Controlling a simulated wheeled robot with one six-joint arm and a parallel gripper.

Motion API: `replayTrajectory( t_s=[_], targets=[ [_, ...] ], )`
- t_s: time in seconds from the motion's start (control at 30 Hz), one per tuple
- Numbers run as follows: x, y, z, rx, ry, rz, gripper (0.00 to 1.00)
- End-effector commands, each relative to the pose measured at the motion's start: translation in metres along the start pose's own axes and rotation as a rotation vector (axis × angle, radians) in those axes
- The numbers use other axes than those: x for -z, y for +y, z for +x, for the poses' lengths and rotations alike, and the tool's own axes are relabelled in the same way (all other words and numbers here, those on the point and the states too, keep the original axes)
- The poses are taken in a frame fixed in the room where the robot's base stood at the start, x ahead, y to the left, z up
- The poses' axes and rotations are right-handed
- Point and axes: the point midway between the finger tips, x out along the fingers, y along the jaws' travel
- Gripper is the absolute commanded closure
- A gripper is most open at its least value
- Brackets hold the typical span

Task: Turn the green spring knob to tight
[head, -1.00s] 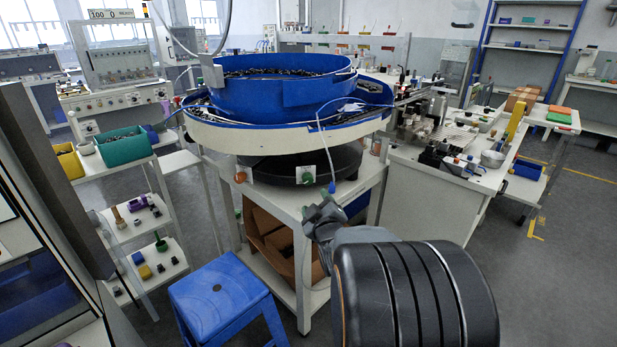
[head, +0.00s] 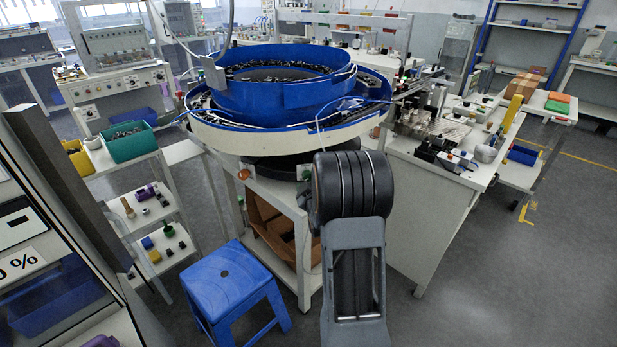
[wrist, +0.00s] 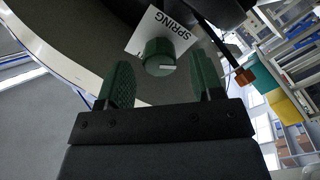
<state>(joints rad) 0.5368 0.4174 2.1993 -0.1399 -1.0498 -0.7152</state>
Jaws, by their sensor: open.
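The green spring knob (wrist: 158,52) shows in the upper middle of the wrist view, with a pale mark on its face. It sits on a white card (wrist: 165,28) lettered SPRING, which reads upside down and tilted here. My gripper (wrist: 163,83) is open, its two green pads apart on the left and right. The knob lies just beyond the fingertips, roughly between their lines, and neither pad is seen touching it. In the head view my arm hides the gripper and the knob. I cannot read the tight marking.
The blue feeder bowl (head: 285,92) stands above the knob on a white stand. An orange knob (head: 244,174) is to the left on the same stand; it also shows in the wrist view (wrist: 246,78). A blue stool (head: 228,283) stands on the floor at front left.

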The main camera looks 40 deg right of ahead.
Motion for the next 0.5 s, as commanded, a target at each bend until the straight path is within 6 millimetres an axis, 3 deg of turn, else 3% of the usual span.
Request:
replayTrajectory(
  t_s=[0.2, 0.5],
  targets=[
    [0.001, 0.000, 0.018, 0.000, 0.001, 0.000, 0.40],
    [0.001, 0.000, 0.022, 0.000, 0.001, 0.000, 0.40]
  ],
)
